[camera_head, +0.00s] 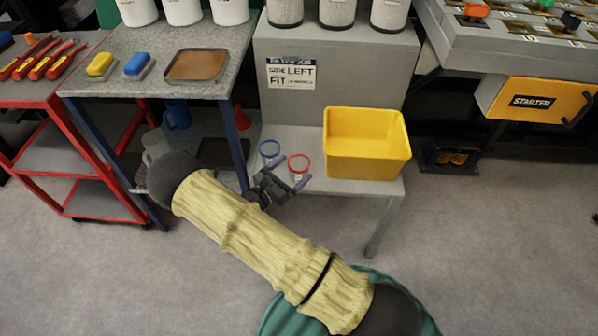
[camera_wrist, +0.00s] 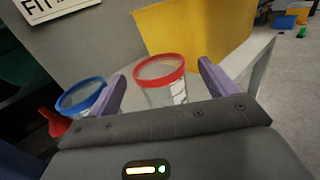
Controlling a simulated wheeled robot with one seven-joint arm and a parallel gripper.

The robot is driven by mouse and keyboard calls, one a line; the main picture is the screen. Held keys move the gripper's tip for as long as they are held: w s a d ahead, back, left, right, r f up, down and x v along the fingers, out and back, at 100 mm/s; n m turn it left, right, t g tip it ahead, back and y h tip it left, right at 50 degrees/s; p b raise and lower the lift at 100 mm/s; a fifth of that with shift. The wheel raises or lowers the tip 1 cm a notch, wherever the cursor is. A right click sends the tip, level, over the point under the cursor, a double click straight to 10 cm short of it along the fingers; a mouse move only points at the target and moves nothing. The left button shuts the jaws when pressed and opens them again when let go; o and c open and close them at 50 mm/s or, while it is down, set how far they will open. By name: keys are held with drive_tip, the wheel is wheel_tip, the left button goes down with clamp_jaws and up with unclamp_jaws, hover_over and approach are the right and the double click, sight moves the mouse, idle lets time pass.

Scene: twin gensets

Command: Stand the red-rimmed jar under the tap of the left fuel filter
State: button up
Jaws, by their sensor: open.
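The red-rimmed jar (camera_head: 298,164) stands upright on a low grey bench, left of a yellow bin. In the wrist view the clear jar (camera_wrist: 163,82) stands ahead, in the gap between my two purple fingers. My gripper (camera_head: 278,173) is open and empty, level with the bench and close to the jar; I cannot tell whether a finger touches it. White cylinders (camera_head: 335,12) stand on the grey cabinet above a "LEFT" label; their tops are cut off. I cannot make out the left fuel filter's tap.
A blue-rimmed jar (camera_head: 270,150) stands just left of the red-rimmed one, beside my left finger in the wrist view (camera_wrist: 82,98). The yellow bin (camera_head: 366,145) fills the bench's right part. A workbench with a tray (camera_head: 196,65) is at left.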

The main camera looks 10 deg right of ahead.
sight(306, 158)
drive_tip(key=shift+b+x, duration=0.8)
drive_tip(key=shift+x, duration=1.8)
drive_tip(key=shift+r, duration=0.1)
drive_tip(key=c, duration=1.2)
drive_tip(key=shift+o, duration=0.2)
wheel_tip(306, 158, up, 10)
drive_tip(key=p, duration=0.3)
